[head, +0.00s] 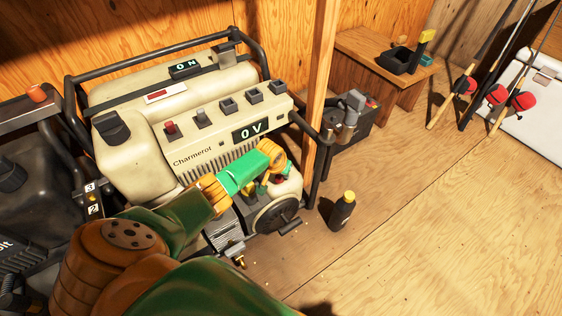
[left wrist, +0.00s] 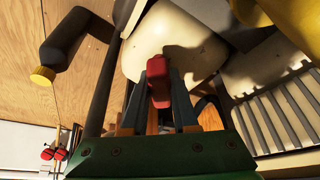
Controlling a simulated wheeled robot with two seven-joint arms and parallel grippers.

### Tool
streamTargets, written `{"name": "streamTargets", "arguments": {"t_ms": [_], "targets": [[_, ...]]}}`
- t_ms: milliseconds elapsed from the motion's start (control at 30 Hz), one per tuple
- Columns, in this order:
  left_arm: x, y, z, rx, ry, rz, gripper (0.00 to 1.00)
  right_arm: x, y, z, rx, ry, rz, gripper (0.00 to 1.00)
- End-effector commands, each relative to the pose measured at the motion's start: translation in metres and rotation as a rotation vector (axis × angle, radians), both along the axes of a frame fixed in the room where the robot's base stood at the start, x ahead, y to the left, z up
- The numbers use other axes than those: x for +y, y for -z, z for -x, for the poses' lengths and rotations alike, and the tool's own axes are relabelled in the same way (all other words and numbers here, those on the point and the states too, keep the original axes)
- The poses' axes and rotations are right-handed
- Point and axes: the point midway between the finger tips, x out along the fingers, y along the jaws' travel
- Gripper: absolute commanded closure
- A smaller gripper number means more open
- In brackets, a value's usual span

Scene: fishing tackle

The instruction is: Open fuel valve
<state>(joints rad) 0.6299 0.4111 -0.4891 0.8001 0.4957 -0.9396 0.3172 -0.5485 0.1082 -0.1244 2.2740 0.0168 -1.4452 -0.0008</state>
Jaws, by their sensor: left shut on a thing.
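The cream generator (head: 215,135), marked "Charmerot", stands in its dark tube frame, with a panel display reading "0V". My left gripper (head: 262,185) is at the generator's lower right end, above the black round part with a crank. In the left wrist view, the gripper (left wrist: 163,108) has its dark fingers on both sides of a small red handle (left wrist: 160,78), which looks like the fuel valve, and is shut on it. The handle is hidden behind my arm in the head view. My right gripper is not in view.
A dark bottle with a yellow cap (head: 342,210) stands on the floor right of the generator and shows in the left wrist view (left wrist: 66,42). A wooden post (head: 321,95) rises behind. A wooden bench (head: 385,62) and fishing rods are farther right. The right floor is clear.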

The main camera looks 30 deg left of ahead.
Motion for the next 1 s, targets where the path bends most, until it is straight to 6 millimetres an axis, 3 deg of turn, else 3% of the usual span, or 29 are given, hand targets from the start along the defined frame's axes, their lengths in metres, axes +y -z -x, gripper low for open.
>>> {"name": "streamTargets", "arguments": {"t_ms": [200,367,800,1000], "targets": [[-0.002,-0.001,0.0,0.003,-0.201,0.003,1.0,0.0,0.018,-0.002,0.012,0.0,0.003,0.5],[-0.002,0.001,0.0,0.002,-0.353,0.003,1.0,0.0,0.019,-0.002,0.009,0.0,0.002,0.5],[-0.001,0.003,0.0,0.0,-0.714,0.001,1.0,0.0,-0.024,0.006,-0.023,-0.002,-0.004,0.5],[-0.001,0.003,0.0,0.001,-0.816,0.001,1.0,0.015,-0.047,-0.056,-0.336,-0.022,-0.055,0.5]]}}
